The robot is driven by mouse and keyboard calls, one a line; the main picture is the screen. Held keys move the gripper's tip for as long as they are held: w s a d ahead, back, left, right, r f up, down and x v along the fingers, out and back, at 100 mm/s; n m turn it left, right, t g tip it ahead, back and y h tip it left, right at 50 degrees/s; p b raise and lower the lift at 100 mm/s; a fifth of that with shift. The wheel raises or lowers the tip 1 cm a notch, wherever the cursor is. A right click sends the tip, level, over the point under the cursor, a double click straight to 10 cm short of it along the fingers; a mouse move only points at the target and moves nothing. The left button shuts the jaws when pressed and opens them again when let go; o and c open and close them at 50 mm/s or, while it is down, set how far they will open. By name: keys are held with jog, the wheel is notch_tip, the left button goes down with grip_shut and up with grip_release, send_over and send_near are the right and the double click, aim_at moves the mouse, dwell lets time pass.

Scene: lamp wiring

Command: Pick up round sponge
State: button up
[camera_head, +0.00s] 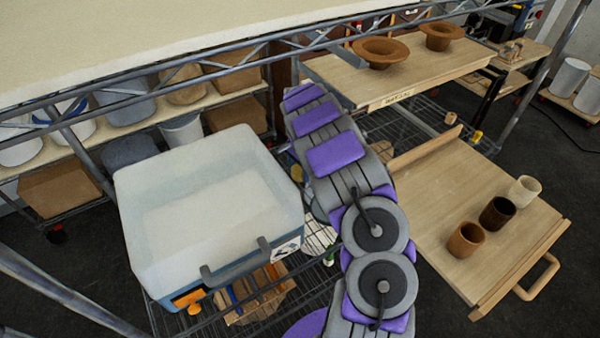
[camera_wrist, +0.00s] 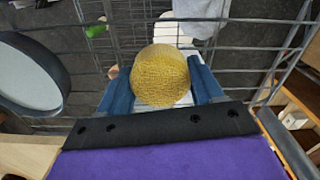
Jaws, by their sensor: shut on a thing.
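The round sponge (camera_wrist: 160,76) is yellow and rough in texture. In the wrist view it sits between the two blue fingers of my gripper (camera_wrist: 163,88), which is shut on it. Wire rack bars show behind and around the sponge. In the head view my grey and purple arm runs down the middle, and the gripper and sponge are not visible there.
A white bin (camera_head: 212,190) stands left of my arm. On the right, a wooden board (camera_head: 440,215) holds three small cups. Two brown bowls (camera_head: 381,52) sit on the shelf behind. A round grey-rimmed object (camera_wrist: 30,75) is close on the wrist view's left.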

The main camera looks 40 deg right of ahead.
aim_at(300, 168)
jog(key=c, duration=0.3)
jog(key=shift+c, duration=0.2)
notch_tip(300, 168, up, 10)
jog(key=shift+d+r+p, duration=0.1)
jog(key=shift+p, duration=1.1)
jog(key=o, duration=0.4)
jog(key=c, duration=0.3)
jog(key=shift+p, duration=0.35)
